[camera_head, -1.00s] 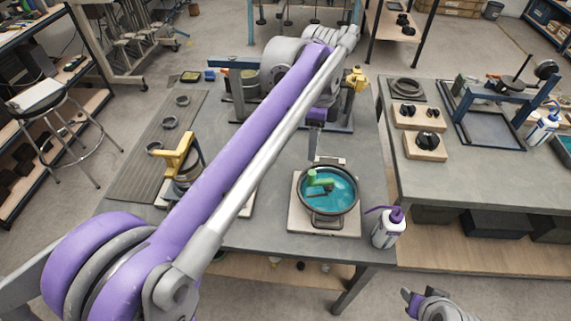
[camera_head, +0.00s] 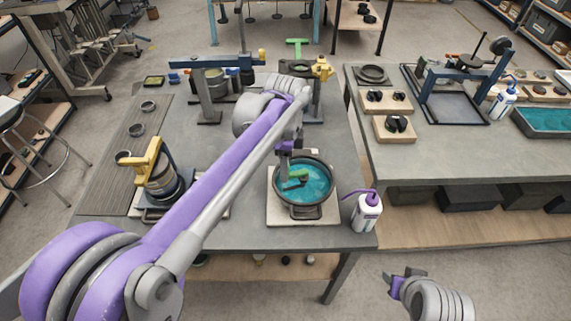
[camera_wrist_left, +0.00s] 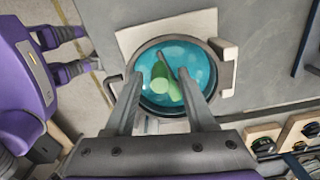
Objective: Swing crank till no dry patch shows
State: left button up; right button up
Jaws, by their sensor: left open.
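A round dark pan (camera_head: 305,211) with teal liquid (camera_head: 317,190) stands on a pale square board (camera_head: 275,217). A green crank handle (camera_head: 298,178) on a dark arm sits inside it, partly hidden by my left gripper (camera_head: 287,166). In the left wrist view the green handle (camera_wrist_left: 160,71) shows between the two spread fingers of the left gripper (camera_wrist_left: 159,80). The left gripper is open and above the pan; contact with the handle cannot be told. No clear dry patch shows in the visible liquid. My right gripper (camera_head: 404,279) is off the table at lower right.
A white bottle with a purple nozzle (camera_head: 366,213) stands right of the pan. A yellow-handled device (camera_head: 157,172) stands to the left, and clamp-like stands (camera_head: 207,95) behind. A second table (camera_head: 470,158) holds knobs on wooden blocks (camera_head: 396,128).

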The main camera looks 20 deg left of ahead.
pick_arm(q)
grip_shut()
